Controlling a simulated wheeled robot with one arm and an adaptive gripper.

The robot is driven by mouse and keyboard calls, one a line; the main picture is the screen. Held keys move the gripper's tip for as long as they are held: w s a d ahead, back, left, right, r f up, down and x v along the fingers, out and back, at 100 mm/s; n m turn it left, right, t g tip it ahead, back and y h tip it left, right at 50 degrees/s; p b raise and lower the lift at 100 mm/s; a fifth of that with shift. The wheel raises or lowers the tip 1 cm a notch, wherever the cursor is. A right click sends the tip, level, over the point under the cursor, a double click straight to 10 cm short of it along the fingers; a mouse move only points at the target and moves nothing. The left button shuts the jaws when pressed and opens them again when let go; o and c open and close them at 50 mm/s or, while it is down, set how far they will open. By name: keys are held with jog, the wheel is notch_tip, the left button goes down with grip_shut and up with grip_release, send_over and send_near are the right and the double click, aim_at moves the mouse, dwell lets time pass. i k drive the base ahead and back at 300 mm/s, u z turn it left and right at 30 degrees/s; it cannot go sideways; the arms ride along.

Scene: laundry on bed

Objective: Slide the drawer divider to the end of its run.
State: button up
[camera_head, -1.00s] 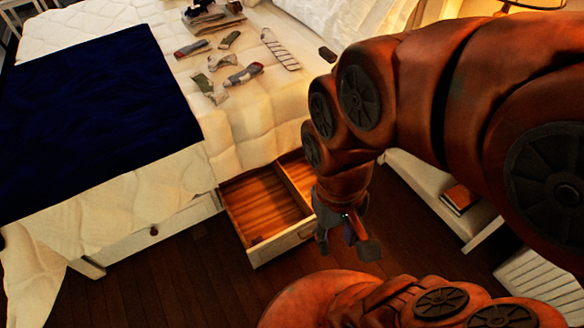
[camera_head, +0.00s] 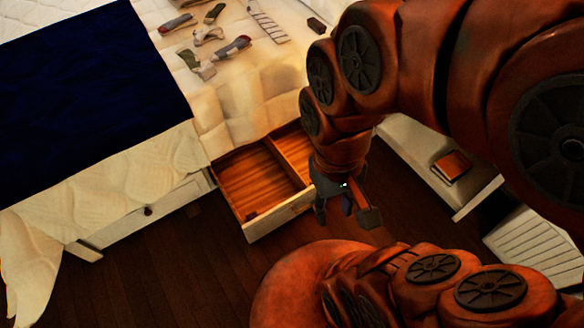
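The open wooden drawer (camera_head: 282,217) sticks out from under the bed, with a pale front panel. The drawer divider (camera_head: 285,164) is a thin wooden wall inside it, running from back to front. It parts a wide left compartment from a narrower right one. My gripper (camera_head: 345,210) hangs at the drawer's front right corner, pointing down, its dark fingers apart. I see nothing between them. It appears apart from the divider. My arm and gripper hide the drawer's right end and part of the right compartment.
Socks (camera_head: 233,47) and other small clothes lie on the bed, beside a dark blue blanket (camera_head: 90,95). A closed drawer (camera_head: 140,212) is at left. A low white shelf with a brown book (camera_head: 452,166) stands at right. Dark floor (camera_head: 180,270) in front is clear.

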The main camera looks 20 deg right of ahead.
aim_at(294, 176)
jog(key=u, duration=1.3)
jog(key=i, duration=0.95)
jog(key=z, duration=1.1)
